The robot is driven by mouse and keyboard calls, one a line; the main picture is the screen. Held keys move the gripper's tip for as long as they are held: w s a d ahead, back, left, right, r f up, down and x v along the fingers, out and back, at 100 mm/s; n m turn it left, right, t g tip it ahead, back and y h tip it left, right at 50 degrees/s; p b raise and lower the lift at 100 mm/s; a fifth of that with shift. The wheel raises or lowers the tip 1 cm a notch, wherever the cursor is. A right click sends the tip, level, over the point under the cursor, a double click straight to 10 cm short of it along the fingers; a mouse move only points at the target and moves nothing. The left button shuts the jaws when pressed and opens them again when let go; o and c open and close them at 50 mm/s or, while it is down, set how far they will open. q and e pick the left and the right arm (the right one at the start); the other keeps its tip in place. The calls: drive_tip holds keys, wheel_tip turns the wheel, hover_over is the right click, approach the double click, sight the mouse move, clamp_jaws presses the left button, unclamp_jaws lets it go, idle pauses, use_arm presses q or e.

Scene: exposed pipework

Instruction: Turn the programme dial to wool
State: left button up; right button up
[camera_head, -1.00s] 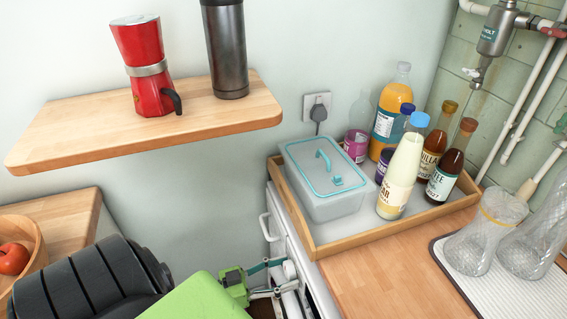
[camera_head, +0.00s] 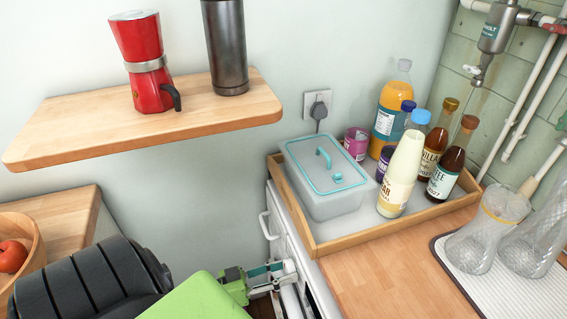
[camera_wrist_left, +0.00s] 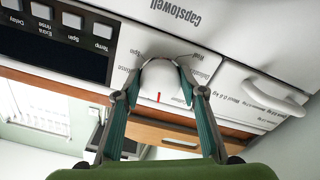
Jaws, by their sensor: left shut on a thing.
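The programme dial is a round white knob (camera_wrist_left: 160,78) with a red mark, on the white front panel of the washing machine in the left wrist view. That view is upside down, and the red mark points toward the bottom of the picture. Small labels ring the dial; most are too small or too hidden to read. My left gripper (camera_wrist_left: 160,88) is shut on the dial, one teal finger on each side. In the head view my green left gripper (camera_head: 277,277) reaches the machine's front from the left. My right gripper is not in view.
Buttons and a dark display (camera_wrist_left: 55,45) lie left of the dial in the wrist view; a white drawer handle (camera_wrist_left: 265,92) is to its right. Above the machine, a wooden tray (camera_head: 315,246) holds a lidded box (camera_head: 325,200) and several bottles. A wooden shelf (camera_head: 110,135) hangs at upper left.

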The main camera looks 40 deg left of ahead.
use_arm(q)
drive_tip(key=n, duration=0.2)
drive_tip(key=shift+n, duration=0.4)
drive_tip(key=n, duration=0.3)
drive_tip(key=shift+d+r+b, duration=0.1)
drive_tip(key=shift+b, duration=0.25)
drive_tip(key=n, duration=0.4)
drive_tip(key=shift+r, duration=0.1)
drive_tip(key=n+p, duration=0.1)
drive_tip(key=n, duration=0.2)
drive_tip(key=shift+r+n, duration=0.1)
drive_tip(key=shift+n, duration=0.3)
drive_tip(key=n+p, duration=0.1)
drive_tip(key=n, duration=0.3)
drive_tip(key=shift+r+n, duration=0.1)
drive_tip(key=shift+n, duration=0.2)
drive_tip(key=n+p, duration=0.1)
drive_tip(key=n, duration=0.2)
drive_tip(key=shift+n, duration=0.3)
drive_tip(key=n+p, duration=0.1)
drive_tip(key=n, duration=0.3)
drive_tip(key=shift+r+p, duration=0.1)
drive_tip(key=shift+p, duration=0.3)
drive_tip(key=shift+n+p, duration=0.5)
drive_tip(key=shift+n, duration=1.2)
